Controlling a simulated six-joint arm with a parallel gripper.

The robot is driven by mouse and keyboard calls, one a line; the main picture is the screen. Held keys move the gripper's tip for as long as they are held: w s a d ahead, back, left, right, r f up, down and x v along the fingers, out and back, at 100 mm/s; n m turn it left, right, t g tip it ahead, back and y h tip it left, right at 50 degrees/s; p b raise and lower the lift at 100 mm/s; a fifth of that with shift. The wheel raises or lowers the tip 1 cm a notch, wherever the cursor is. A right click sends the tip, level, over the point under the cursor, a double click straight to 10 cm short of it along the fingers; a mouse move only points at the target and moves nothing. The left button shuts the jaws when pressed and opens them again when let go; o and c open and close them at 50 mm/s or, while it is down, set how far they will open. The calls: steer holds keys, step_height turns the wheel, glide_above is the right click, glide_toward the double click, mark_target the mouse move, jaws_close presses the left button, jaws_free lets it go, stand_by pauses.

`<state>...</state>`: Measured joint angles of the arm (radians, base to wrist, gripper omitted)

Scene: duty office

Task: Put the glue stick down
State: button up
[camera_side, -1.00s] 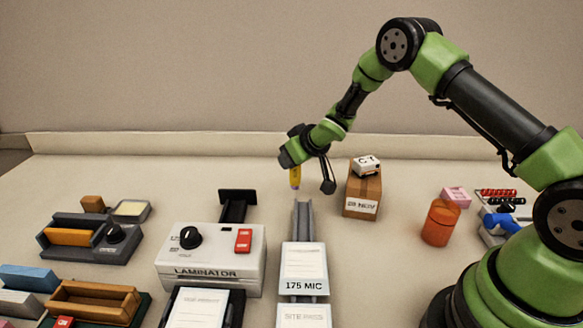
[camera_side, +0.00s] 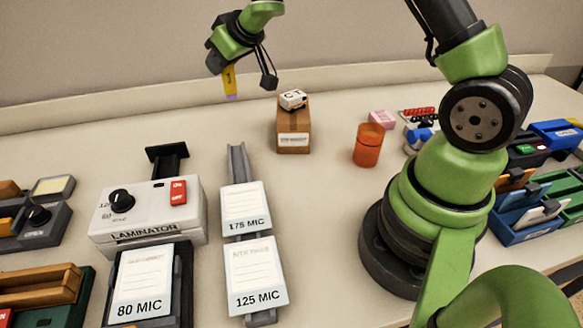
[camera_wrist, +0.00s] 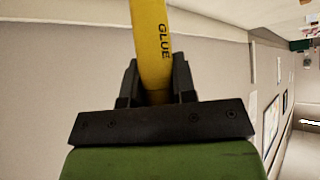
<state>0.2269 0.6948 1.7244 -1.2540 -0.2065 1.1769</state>
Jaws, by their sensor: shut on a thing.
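The glue stick (camera_side: 230,84) is yellow with a purplish lower end. It hangs near upright from my gripper (camera_side: 227,68), in the air above the back of the table, left of the cardboard box. In the wrist view the yellow glue stick (camera_wrist: 151,45), lettered GLUE, stands between the two dark fingers of my gripper (camera_wrist: 156,80), which are shut on it. Its lower end touches nothing that I can see.
A cardboard box (camera_side: 293,138) with a small white block (camera_side: 293,99) on top stands to the right. The laminator (camera_side: 148,215) and a rack of pouches (camera_side: 246,205) stand in front. An orange cup (camera_side: 368,147) is further right. Bare table (camera_side: 325,200) lies between.

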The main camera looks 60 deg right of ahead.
steer(key=s+r, duration=0.5)
steer(key=s, duration=0.9)
steer(key=shift+s+a+f+n+g+y, duration=0.6)
steer(key=shift+s+f+n+y, duration=0.65)
steer(key=shift+f, duration=1.65)
steer(key=shift+s+a+f+n+g+y, duration=0.25)
steer(key=shift+s+a+f+n+y, duration=0.6)
steer(key=shift+f+n, duration=1.45)
steer(key=shift+s+a+f+n+g+y, duration=0.45)
steer(key=shift+s+a+f+n+y, duration=0.5)
steer(key=shift+f, duration=2.55)
steer(key=shift+d+f, duration=0.1)
steer(key=shift+d, duration=0.05)
steer(key=o, duration=0.9)
